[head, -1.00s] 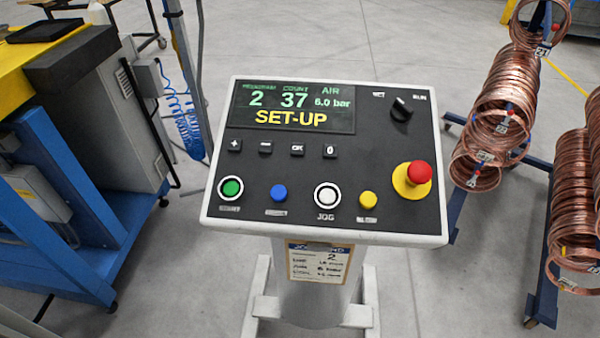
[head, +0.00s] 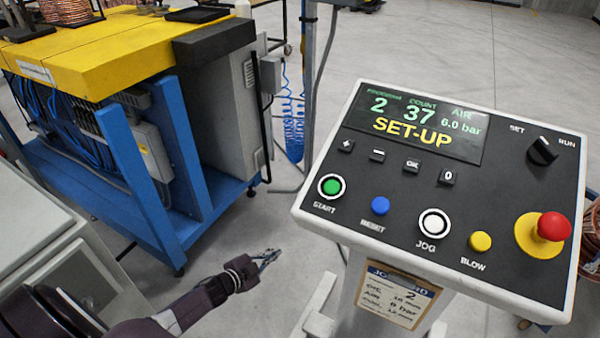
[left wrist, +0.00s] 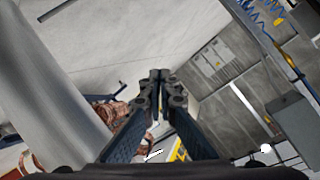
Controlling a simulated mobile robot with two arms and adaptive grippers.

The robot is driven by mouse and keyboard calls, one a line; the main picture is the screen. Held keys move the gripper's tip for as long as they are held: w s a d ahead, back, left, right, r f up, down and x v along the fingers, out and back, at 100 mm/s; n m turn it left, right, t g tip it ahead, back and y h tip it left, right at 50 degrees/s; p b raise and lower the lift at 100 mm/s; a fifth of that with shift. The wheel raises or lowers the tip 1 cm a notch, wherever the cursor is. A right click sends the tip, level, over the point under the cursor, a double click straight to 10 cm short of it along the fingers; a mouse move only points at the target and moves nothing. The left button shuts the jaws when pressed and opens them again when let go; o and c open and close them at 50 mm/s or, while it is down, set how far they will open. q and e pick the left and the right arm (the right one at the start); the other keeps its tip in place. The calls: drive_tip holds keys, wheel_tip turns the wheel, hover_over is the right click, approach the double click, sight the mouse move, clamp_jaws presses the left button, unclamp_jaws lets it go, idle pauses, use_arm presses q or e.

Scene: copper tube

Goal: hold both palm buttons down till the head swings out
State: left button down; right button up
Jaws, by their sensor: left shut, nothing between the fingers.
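The control panel (head: 500,205) stands at the right in the head view. Its display (head: 420,118) reads program 2, count 37, air 6.0 bar, SET-UP. It carries a green START button (head: 331,186), a blue RESET button (head: 380,205), a white JOG button (head: 433,223), a yellow BLOW button (head: 480,241), a red emergency stop (head: 553,226) and a SET/RUN knob (head: 543,150). I cannot make out the two palm buttons or the head. My left gripper (head: 268,258) is low, left of the panel's pedestal, touching nothing. Its fingers (left wrist: 158,78) are shut and empty. My right gripper is out of view.
A blue-framed machine with a yellow top (head: 110,65) stands at the left, a grey cabinet (head: 225,110) at its end. A blue coiled hose (head: 293,125) hangs behind. A white box-like cabinet (head: 50,255) is at the lower left. Grey floor lies open between machine and panel.

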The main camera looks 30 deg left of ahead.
use_arm(q)
drive_tip(key=w+d+r+m+h+b, duration=0.1)
drive_tip(key=w+r+m+h, duration=0.25)
drive_tip(key=r, duration=0.55)
drive_tip(key=w+d+r+m+h+b, duration=0.25)
drive_tip(key=r+m, duration=0.25)
drive_tip(key=r, duration=0.5)
drive_tip(key=w+d+r+m+h+b, duration=0.1)
drive_tip(key=w+r+m+h, duration=0.3)
drive_tip(key=r, duration=0.5)
drive_tip(key=s+d+r+m+g+h+p, duration=0.2)
drive_tip(key=s+d+r+m+g, duration=0.1)
drive_tip(key=d+r+m, duration=0.3)
drive_tip(key=shift+s+d+r+h, duration=0.3)
drive_tip(key=shift+s+d, duration=0.3)
drive_tip(key=shift+d, duration=0.1)
drive_tip(key=shift+m, duration=0.25)
